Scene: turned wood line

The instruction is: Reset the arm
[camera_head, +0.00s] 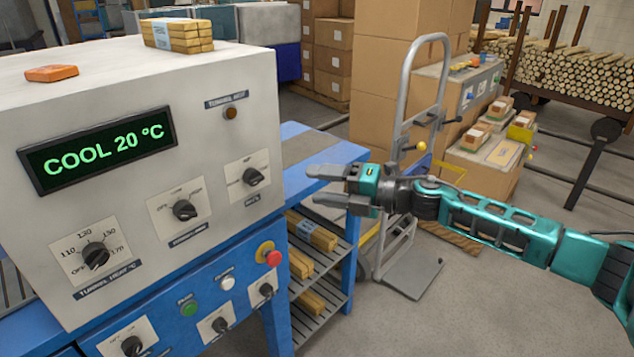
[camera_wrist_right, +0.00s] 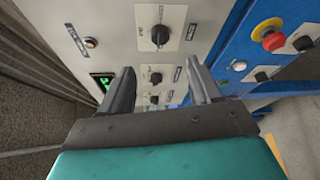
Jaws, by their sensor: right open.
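My right gripper (camera_head: 328,186) reaches in from the right in the head view. Its two fingers are apart and empty, pointing left at the control cabinet (camera_head: 150,215). It is in front of the cabinet's right side, apart from the knobs. In the right wrist view the open fingers (camera_wrist_right: 160,90) point at the cabinet's panel, with a black knob (camera_wrist_right: 160,35) beyond them. The cabinet's display (camera_head: 97,150) reads "COOL 20 °C" in green. My left gripper is not in view.
A red stop button (camera_head: 272,257) sits on the blue lower panel. Wood bundles (camera_head: 312,232) lie on the rack shelves below my gripper. A grey hand truck (camera_head: 405,150) stands behind it, near stacked cartons (camera_head: 385,60). Open floor (camera_head: 480,310) lies below my right arm.

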